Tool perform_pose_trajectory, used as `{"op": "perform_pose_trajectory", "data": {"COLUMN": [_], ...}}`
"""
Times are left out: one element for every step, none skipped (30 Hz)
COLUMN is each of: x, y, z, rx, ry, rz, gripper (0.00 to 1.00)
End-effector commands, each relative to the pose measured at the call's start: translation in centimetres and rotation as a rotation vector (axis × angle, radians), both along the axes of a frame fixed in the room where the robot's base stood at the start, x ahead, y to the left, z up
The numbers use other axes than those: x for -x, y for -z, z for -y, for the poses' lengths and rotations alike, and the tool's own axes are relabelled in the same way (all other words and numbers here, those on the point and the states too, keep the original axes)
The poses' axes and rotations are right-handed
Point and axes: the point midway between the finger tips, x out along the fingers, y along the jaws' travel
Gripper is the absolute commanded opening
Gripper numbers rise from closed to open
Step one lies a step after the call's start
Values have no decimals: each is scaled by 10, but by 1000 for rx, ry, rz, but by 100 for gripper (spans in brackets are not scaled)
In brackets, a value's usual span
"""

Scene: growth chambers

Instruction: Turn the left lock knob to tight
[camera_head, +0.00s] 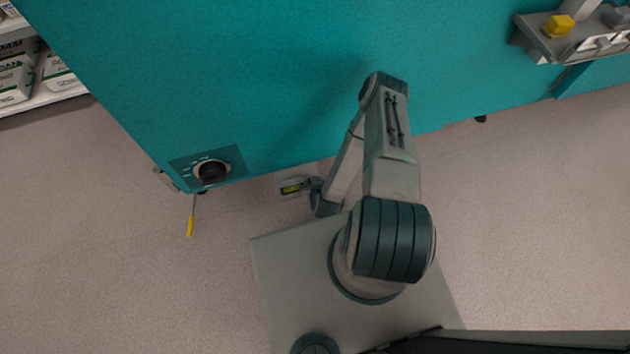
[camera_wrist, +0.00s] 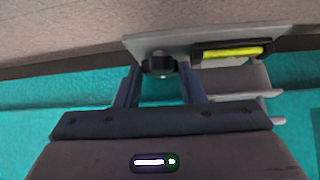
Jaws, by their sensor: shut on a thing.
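The lock knob (camera_wrist: 159,65) is small, dark and round, on a pale grey plate (camera_wrist: 215,36) in the wrist view. My gripper (camera_wrist: 160,76) has one finger on each side of the knob and is shut on it. The fingers hide part of the knob's sides, and I cannot read its turn position. In the head view, the grey fitting (camera_head: 284,193) is low by the teal cabinet's front, at the end of my arm; the knob itself cannot be made out there.
A bright yellow strip (camera_wrist: 231,51) in a black frame is right of the knob. The teal cabinet (camera_head: 250,70) fills the upper head view. A black dial (camera_head: 212,172) is on its left part, with a yellow-ended piece (camera_head: 190,226) below. A tray (camera_head: 545,43) juts out upper right.

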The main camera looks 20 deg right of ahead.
Motion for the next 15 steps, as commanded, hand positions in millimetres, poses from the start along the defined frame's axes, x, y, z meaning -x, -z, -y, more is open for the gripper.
{"op": "perform_pose_trajectory", "data": {"x": [0, 0, 0, -1, -1, -1, -1, -1, -1, -1, -1, -1, -1, -1, -2], "y": [-1, -1, -1, -1, 0, 0, 0, 0, 0, 0, 0, 0, 0, 0, 0], "z": [-1, -1, -1, -1, -1, -1, -1, -1, -1, -1, -1, -1, -1, -1, -1], "rx": [-1, -1, -1, -1, -1, -1, -1, -1, -1, -1, -1, -1, -1, -1, -1], "ry": [12, 19, 28, 33, 37, 41, 44, 45, 47, 47, 48, 48, 48, 48, 47], "rz": [1, 1, 1, 1, 1, 2, 2, 2, 3, 3, 3, 3, 3, 4, 4], "gripper": [13, 13, 13, 13, 13, 13, 13, 13, 13, 13, 13, 13, 13, 13, 13]}}
